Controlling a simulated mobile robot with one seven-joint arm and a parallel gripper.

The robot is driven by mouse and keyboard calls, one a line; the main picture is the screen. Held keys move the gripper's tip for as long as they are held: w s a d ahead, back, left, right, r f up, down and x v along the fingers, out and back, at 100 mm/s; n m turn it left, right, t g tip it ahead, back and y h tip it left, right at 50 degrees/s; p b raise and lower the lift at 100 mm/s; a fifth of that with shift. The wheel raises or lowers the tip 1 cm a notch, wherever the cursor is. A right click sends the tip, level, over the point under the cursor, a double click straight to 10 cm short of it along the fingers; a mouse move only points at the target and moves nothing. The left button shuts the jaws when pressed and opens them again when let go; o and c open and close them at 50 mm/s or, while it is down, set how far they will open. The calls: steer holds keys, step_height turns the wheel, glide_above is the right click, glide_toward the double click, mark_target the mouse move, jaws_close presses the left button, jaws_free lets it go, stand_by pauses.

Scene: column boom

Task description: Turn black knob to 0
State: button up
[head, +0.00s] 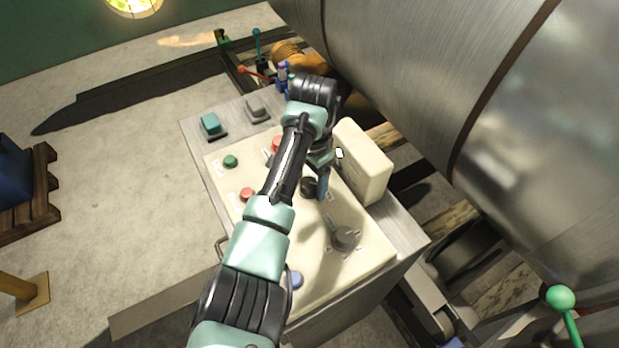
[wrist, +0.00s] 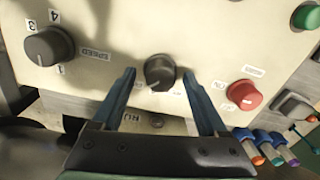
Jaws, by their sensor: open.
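A black knob (wrist: 160,72) sits on the cream panel, between the two blue fingers of my gripper (wrist: 158,76) in the wrist view. The fingers are open, with a gap on each side of the knob; I cannot tell how far they reach down beside it. In the head view the black knob (head: 309,186) is next to my gripper (head: 319,184) and partly hidden by it. A small white label lies by each finger, partly covered and hard to read. I cannot make out a 0 or where the knob points.
A dark grey knob (wrist: 48,45) marked SPEED, with numbers around it, is on the left in the wrist view. A red knob (wrist: 244,95) and a green button (wrist: 306,16) are on the right. A cream box (head: 362,160) stands beside my gripper in the head view.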

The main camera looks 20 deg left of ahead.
steer(key=shift+f, duration=0.2)
steer(key=shift+c, duration=0.2)
jaws_close()
steer(key=shift+r+n+p, duration=0.1)
steer(key=shift+n+p, duration=0.25)
steer(key=shift+n, duration=0.05)
steer(key=n+p, duration=0.1)
steer(key=n, duration=0.1)
steer(key=shift+n+p, duration=0.4)
steer(key=n+p, duration=0.1)
steer(key=n, duration=0.4)
steer(key=shift+w, duration=0.1)
stand_by(0.3)
